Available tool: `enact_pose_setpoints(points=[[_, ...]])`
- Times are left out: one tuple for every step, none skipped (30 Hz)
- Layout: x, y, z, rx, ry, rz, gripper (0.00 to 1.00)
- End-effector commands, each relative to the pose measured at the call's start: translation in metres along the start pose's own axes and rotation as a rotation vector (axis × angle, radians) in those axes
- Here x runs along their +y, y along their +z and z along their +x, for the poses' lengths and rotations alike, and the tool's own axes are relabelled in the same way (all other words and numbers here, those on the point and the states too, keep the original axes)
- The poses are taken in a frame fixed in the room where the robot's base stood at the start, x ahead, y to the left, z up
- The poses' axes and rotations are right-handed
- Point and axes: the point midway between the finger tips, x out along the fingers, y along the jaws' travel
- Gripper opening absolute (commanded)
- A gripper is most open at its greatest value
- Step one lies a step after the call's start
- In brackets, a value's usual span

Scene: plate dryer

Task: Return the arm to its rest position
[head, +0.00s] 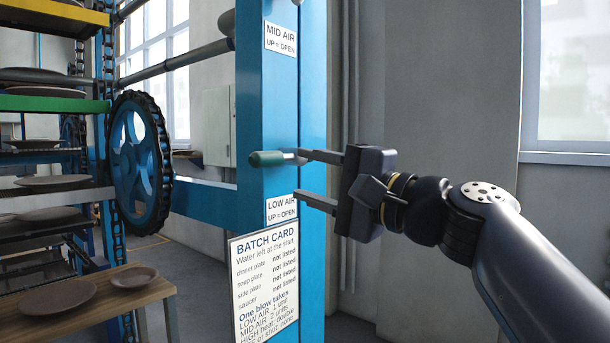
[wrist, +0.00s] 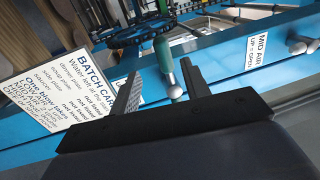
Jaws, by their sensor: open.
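My gripper (head: 318,176) is open beside the blue post, with its two fingers pointing left toward it. It also shows in the wrist view (wrist: 161,70), with nothing gripped. A lever with a green handle (head: 268,158) stands on the post just above the LOW AIR label (head: 281,209), its handle pointing left and roughly level. In the wrist view the green handle (wrist: 163,55) lies between the open fingers. I cannot tell whether a finger touches it. My arm reaches in from the lower right.
The blue post (head: 262,110) carries a MID AIR label (head: 281,38) and a batch card (head: 265,285). At left are a chain wheel (head: 138,160), racks with plates, and a wooden table (head: 95,305) with two plates.

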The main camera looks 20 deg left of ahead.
Motion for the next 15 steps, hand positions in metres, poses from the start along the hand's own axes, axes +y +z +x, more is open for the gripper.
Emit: enact_pose_setpoints(points=[[0.000, 0.000, 0.000, 0.000, 0.000, 0.000, 0.44], [0.000, 0.000, 0.000, 0.000, 0.000, 0.000, 0.44], [0.000, 0.000, 0.000, 0.000, 0.000, 0.000, 0.44], [0.000, 0.000, 0.000, 0.000, 0.000, 0.000, 0.44], [0.000, 0.000, 0.001, 0.000, 0.000, 0.000, 0.44], [0.000, 0.000, 0.001, -0.001, 0.000, 0.000, 0.44], [0.000, 0.000, 0.002, -0.001, 0.000, 0.001, 0.44], [0.000, 0.000, 0.004, -0.001, 0.000, 0.001, 0.44], [0.000, 0.000, 0.006, -0.002, 0.000, 0.001, 0.44], [0.000, 0.000, 0.009, -0.003, 0.000, 0.002, 0.44], [0.000, 0.000, 0.013, -0.003, 0.000, 0.003, 0.44], [0.000, 0.000, 0.018, -0.003, 0.000, 0.002, 0.44], [0.000, 0.001, 0.023, -0.004, 0.000, 0.001, 0.44], [0.000, 0.001, 0.028, -0.004, 0.001, 0.001, 0.44], [0.000, 0.001, 0.036, -0.004, 0.001, 0.002, 0.44]])
